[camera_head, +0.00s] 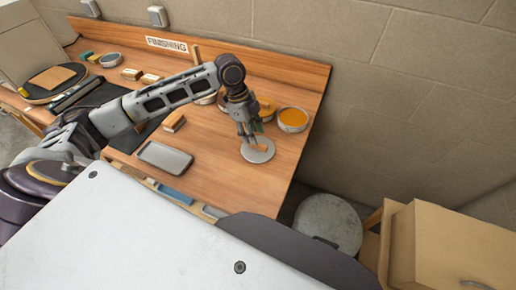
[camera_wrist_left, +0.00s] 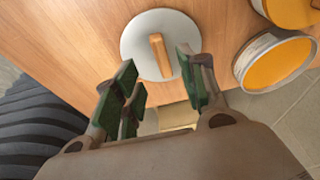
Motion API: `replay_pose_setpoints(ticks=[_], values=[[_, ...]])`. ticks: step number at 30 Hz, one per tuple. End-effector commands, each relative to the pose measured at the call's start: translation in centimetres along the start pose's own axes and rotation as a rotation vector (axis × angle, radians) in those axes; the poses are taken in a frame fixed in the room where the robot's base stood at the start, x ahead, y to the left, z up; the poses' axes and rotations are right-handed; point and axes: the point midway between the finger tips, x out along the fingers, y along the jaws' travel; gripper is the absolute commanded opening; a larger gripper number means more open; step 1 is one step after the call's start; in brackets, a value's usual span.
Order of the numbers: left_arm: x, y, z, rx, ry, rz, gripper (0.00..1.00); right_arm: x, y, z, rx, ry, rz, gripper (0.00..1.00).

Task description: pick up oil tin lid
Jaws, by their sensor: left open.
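The oil tin lid is a round grey disc (camera_head: 258,152) with a wooden bar handle, lying on the wooden bench near its right front edge. It also shows in the left wrist view (camera_wrist_left: 142,42), with the handle pointing between my fingers. My left gripper (camera_head: 250,138) is open above the lid, its green-padded fingers (camera_wrist_left: 160,85) spread to either side of the handle. I cannot tell whether the fingers touch the lid. An open tin of orange oil (camera_head: 292,120) stands to the right behind the lid. My right gripper is not in view.
A grey tray (camera_head: 165,158) lies left of the lid, with a small wooden block (camera_head: 173,122) behind it. A backboard marked FINISHING (camera_head: 167,44) lines the rear. A round-topped stool (camera_head: 328,222) and wooden cabinet (camera_head: 455,250) stand to the right.

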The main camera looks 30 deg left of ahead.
Motion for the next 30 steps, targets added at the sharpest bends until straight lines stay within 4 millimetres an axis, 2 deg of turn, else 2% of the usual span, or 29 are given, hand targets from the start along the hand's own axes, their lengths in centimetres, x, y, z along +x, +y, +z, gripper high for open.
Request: replay_pose_setpoints(ticks=[8, 19, 30], values=[[0.9, -0.1, -0.1, 0.0, 0.001, 0.002, 0.41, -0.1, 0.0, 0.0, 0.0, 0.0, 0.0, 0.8], [4.7, -0.3, -0.2, 0.0, -0.001, 0.001, 0.41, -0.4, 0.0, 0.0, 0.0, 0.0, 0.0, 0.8], [5.2, -0.3, -0.2, 0.0, -0.001, 0.0, 0.41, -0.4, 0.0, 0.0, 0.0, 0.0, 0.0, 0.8]])
